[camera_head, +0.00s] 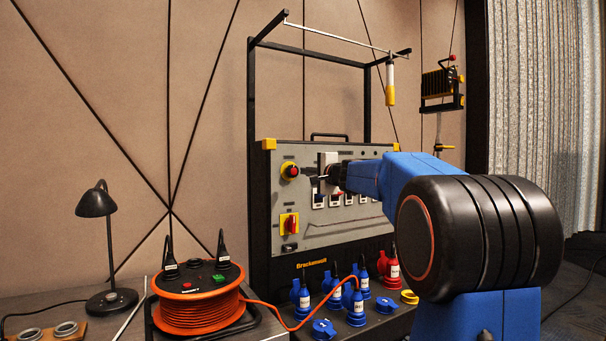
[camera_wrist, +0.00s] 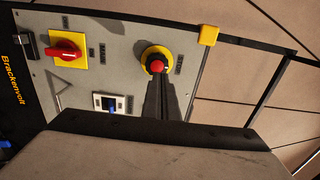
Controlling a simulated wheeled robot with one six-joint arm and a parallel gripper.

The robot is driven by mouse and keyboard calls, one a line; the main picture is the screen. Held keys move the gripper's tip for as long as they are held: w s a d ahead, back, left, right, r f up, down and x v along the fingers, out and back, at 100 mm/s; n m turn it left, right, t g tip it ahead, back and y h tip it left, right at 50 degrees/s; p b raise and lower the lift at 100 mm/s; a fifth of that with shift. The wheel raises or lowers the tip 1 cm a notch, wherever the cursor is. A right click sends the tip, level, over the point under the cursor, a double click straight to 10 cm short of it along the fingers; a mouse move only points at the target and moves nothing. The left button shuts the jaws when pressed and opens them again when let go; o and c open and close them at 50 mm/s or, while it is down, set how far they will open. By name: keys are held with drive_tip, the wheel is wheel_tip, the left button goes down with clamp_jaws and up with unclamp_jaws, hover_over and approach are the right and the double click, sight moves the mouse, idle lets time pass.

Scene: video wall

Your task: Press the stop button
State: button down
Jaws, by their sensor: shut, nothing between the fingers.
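The stop button (camera_head: 290,171) is a round red knob on a yellow ring, at the upper left of a grey control panel (camera_head: 340,235). In the wrist view the stop button (camera_wrist: 157,62) is at top centre, with my fingertips (camera_wrist: 158,77) lined up over its lower edge. My gripper (camera_head: 316,179) is shut and empty, just right of the button in the head view. A small gap shows between them there; I cannot tell the exact distance. The fingers hide part of the yellow ring in the wrist view.
A red rotary switch on a yellow plate (camera_head: 289,223) sits below the button. Blue and red plugs (camera_head: 356,305) stand in front of the panel. An orange cable reel (camera_head: 198,305) and a black lamp (camera_head: 100,210) stand at left. A black frame (camera_head: 252,90) rises above the panel.

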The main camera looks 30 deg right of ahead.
drive_tip(key=s, duration=0.8)
drive_tip(key=shift+d, duration=0.2)
drive_tip(key=shift+s, duration=0.1)
drive_tip(key=s+a+f+n+g+y, duration=0.2)
drive_tip(key=s+a+f+n+g, duration=0.25)
drive_tip(key=s+a+f, duration=0.65)
drive_tip(key=s+a+f+n+g+y, duration=0.25)
drive_tip(key=s+a+f+n, duration=0.55)
drive_tip(key=a, duration=0.5)
drive_tip(key=s+d+f+n+g+h, duration=0.1)
drive_tip(key=s+f+n+g+h, duration=0.4)
drive_tip(key=s+f, duration=1.9)
drive_tip(key=shift+f+g, duration=0.25)
drive_tip(key=shift+g, duration=0.35)
